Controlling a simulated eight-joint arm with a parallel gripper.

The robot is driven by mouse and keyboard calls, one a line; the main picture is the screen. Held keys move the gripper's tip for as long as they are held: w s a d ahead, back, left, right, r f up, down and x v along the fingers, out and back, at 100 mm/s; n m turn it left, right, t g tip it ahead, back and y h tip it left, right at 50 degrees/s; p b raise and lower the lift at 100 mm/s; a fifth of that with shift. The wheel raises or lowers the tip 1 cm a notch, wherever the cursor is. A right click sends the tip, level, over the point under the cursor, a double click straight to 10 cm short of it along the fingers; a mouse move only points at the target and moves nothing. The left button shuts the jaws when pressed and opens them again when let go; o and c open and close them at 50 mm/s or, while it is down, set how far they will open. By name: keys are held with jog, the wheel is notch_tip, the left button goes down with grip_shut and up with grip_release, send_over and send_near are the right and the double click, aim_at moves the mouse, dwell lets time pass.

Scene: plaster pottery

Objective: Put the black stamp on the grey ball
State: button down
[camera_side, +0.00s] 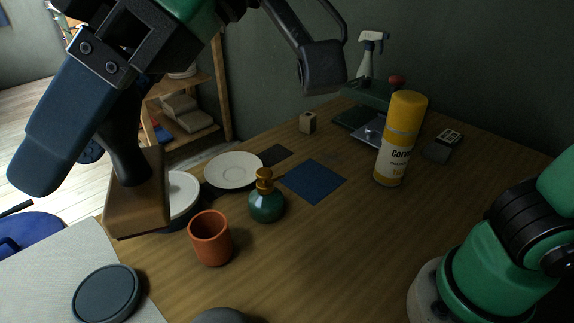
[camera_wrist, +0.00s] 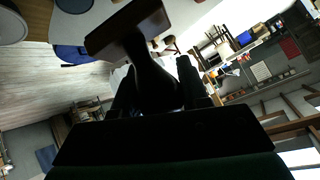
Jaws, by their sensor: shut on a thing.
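The black stamp (camera_side: 128,143) has a dark, flared handle and a brown block-shaped base. My gripper (camera_side: 97,125) is shut on its handle and holds it tilted above the left part of the table. In the wrist view, the stamp (camera_wrist: 152,80) rises between the fingers of my gripper (camera_wrist: 157,88), its block pointing away from the palm. A grey rounded top at the bottom edge of the side view looks like the grey ball (camera_side: 219,316); most of it is cut off. The stamp is apart from it, up and to the left.
An orange cup (camera_side: 210,240), a green bottle (camera_side: 267,205) and white plates (camera_side: 233,171) stand near the stamp. A dark round disc (camera_side: 106,294) lies on a pale board (camera_side: 50,265). A yellow can (camera_side: 400,140) stands farther right.

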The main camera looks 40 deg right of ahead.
jog(key=shift+s+a+f, duration=0.15)
jog(key=shift+s+f, duration=0.15)
jog(key=shift+f, duration=0.05)
notch_tip(320, 180, down, 19)
jog(key=shift+f, duration=0.1)
dwell(0.3)
jog(key=shift+c, duration=2.3)
grip_release()
jog(key=shift+f, duration=0.1)
